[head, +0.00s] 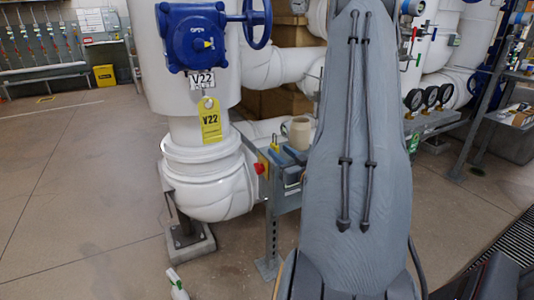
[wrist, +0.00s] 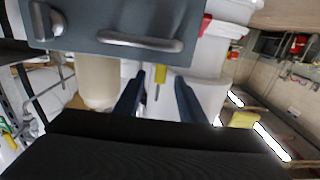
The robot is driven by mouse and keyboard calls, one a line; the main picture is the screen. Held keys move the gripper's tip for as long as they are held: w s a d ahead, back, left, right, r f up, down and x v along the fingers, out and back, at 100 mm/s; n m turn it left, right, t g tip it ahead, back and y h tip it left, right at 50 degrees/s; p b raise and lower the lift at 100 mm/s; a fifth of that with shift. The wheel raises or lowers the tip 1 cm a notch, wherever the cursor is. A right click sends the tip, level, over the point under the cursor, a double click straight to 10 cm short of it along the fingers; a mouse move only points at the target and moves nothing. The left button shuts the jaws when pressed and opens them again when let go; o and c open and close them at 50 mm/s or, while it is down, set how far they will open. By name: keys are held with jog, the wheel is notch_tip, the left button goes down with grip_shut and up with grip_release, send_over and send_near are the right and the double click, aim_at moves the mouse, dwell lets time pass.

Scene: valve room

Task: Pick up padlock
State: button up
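I cannot make out a padlock for certain in either view. A small red object (head: 259,168) is at the left side of a grey stand (head: 285,195) in the head view; red also shows in the wrist view (wrist: 206,22), and I cannot tell what it is. In the wrist view my gripper (wrist: 160,77) is open, its two dark blue fingers apart.
Dark gauges (head: 430,97) are at right. A grey panel with rounded bars (wrist: 140,20) is close. Left floor is mostly clear.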

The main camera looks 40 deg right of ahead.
aim_at(277, 148)
jog(key=shift+a+x, duration=0.25)
jog(key=shift+x, duration=0.9)
jog(key=shift+w+d+r, duration=0.15)
jog(key=shift+w+d, duration=0.25)
jog(key=shift+w, duration=0.35)
jog(key=shift+b+x, duration=0.35)
jog(key=shift+x, duration=1.9)
jog(key=shift+r, duration=0.1)
grip_shut()
